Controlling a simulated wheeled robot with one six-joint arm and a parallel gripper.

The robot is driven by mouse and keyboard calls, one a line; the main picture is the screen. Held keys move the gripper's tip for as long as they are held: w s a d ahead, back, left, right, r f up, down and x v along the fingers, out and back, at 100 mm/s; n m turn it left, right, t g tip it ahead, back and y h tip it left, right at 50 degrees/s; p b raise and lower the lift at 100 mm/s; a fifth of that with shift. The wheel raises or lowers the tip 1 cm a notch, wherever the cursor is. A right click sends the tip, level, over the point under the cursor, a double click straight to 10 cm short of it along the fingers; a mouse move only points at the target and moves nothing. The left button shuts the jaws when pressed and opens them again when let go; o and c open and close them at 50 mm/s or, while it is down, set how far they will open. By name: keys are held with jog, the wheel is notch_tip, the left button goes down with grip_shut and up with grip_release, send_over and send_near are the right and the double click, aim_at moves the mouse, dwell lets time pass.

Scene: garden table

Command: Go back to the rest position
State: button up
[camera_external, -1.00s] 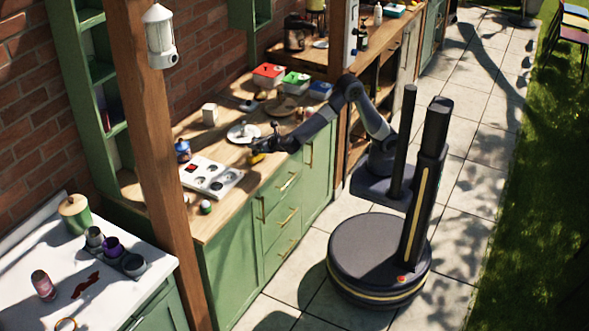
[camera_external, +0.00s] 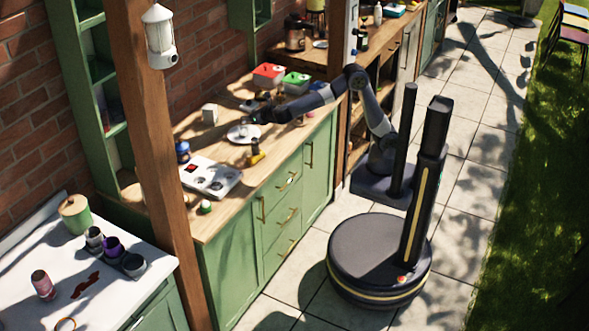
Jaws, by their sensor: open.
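My gripper (camera_external: 252,116) is at the end of my outstretched arm, above the wooden counter (camera_external: 222,217) near a white plate (camera_external: 240,138). It is small and dark in this view, and its jaws are open. I see nothing held in it. A yellow object with a dark top (camera_external: 256,152) stands on the counter in front of the plate, apart from my gripper. My arm reaches in from the right over the counter's edge.
A white tray with round wells (camera_external: 211,177) and a blue jar (camera_external: 183,150) are left of the plate. Red (camera_external: 268,76) and green (camera_external: 296,83) boxes stand at the back. A wooden post (camera_external: 155,160) rises at the counter's left. The paved floor right of my base is clear.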

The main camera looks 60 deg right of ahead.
jog(key=w+d+f, duration=0.1)
jog(key=w+d, duration=0.2)
jog(key=d, duration=0.8)
jog(key=w+d+f+p, duration=0.1)
jog(key=w+d, duration=0.3)
jog(key=d, duration=0.7)
jog(key=w+d, duration=0.3)
jog(key=d, duration=0.9)
jog(key=shift+w+f+m+g+h+p, duration=0.3)
jog(key=shift+f+m+h+p, duration=0.05)
jog(key=shift+f+m+h, duration=0.05)
